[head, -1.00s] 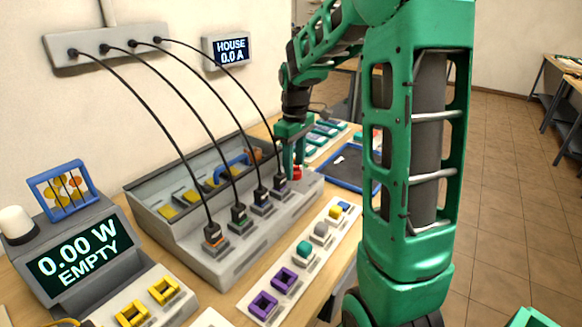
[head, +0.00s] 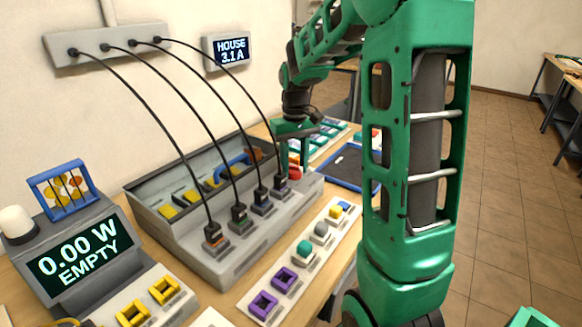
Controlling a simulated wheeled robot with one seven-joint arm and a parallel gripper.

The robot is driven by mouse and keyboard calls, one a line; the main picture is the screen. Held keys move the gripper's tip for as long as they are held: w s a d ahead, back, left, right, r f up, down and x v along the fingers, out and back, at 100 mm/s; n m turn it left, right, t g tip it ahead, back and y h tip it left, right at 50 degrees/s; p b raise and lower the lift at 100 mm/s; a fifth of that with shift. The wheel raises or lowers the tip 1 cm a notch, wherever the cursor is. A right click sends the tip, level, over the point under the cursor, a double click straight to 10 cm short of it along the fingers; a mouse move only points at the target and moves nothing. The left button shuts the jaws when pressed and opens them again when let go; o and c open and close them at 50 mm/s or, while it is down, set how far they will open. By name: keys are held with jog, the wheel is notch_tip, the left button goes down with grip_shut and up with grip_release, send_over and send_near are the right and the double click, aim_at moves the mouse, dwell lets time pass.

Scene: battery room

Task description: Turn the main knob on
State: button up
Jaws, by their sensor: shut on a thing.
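The red main knob (head: 294,172) sits at the far right end of the grey battery box (head: 225,258). My gripper (head: 299,163) points down over it and is shut on it. The knob's exact angle is too small to tell. The wall display (head: 227,50) reads "HOUSE 3.1 A".
Several black cables (head: 166,124) run from the wall strip to plugs on the box. A meter (head: 79,257) reads "0.00 W EMPTY". A strip of coloured parts (head: 284,270) lies in front. A blue-rimmed tray (head: 351,187) lies right of the gripper.

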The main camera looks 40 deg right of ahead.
aim_at(294, 166)
jog(key=m, duration=0.6)
jog(key=shift+m, duration=0.3)
jog(key=m, duration=0.5)
jog(key=shift+m, duration=0.3)
jog(key=o, duration=1)
jog(key=shift+o, duration=0.2)
jog(key=shift+r, duration=0.1)
notch_tip(294, 166, up, 11)
jog(key=shift+f, duration=0.2)
